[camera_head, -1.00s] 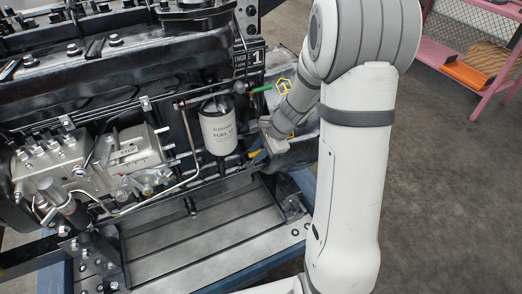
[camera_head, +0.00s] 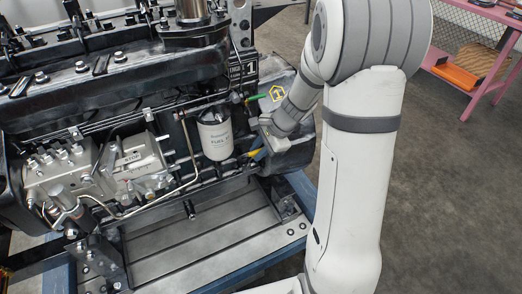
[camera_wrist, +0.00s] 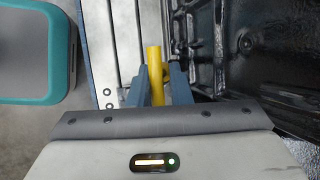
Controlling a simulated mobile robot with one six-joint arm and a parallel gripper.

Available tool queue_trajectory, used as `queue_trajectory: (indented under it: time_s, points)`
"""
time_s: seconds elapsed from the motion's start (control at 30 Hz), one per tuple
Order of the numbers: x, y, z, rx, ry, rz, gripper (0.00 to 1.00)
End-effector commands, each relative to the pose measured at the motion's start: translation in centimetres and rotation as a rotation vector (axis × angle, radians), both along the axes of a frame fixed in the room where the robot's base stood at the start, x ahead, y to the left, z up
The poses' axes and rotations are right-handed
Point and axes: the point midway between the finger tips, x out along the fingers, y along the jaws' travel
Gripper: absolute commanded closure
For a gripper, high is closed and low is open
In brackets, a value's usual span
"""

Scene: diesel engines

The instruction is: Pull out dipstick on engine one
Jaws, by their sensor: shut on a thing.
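Engine one (camera_head: 110,75) is the dark engine at the left, with a plate marked 1 (camera_head: 243,68). The yellow dipstick (camera_wrist: 154,62) stands between my gripper's blue-grey fingers in the wrist view. My gripper (camera_wrist: 153,88) is shut on its handle. In the head view, my gripper (camera_head: 258,150) is low beside the engine, right of the white fuel filter, with a bit of yellow at its tip. The dipstick's lower part is hidden, so I cannot tell how far it sits in its tube.
The white fuel filter (camera_head: 215,138) is close left of my gripper. A green handle (camera_head: 264,95) sticks out above it. The dark engine side (camera_wrist: 235,50) is close right in the wrist view. A pink bench (camera_head: 480,85) stands far right, with open floor before it.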

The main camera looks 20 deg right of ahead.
Motion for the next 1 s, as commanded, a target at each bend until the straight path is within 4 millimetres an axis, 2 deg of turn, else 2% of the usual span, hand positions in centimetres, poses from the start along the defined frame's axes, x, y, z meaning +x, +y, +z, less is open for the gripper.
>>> queue_trajectory:
  time_s: [0.03,0.1,0.3,0.4,0.6,1.0]
  points:
    - [-0.5,-0.2,2.4,-0.002,-0.008,-0.002,1.0]
    - [-1.4,-0.3,4.1,-0.001,-0.008,-0.002,1.0]
    - [-3.8,-0.9,8.1,0.002,-0.007,-0.003,1.0]
    - [-4.7,-1.0,9.6,0.003,-0.007,-0.003,1.0]
    - [-5.7,-1.2,11.0,0.005,-0.005,-0.002,1.0]
    - [-5.9,-1.3,11.0,0.007,-0.003,-0.002,1.0]
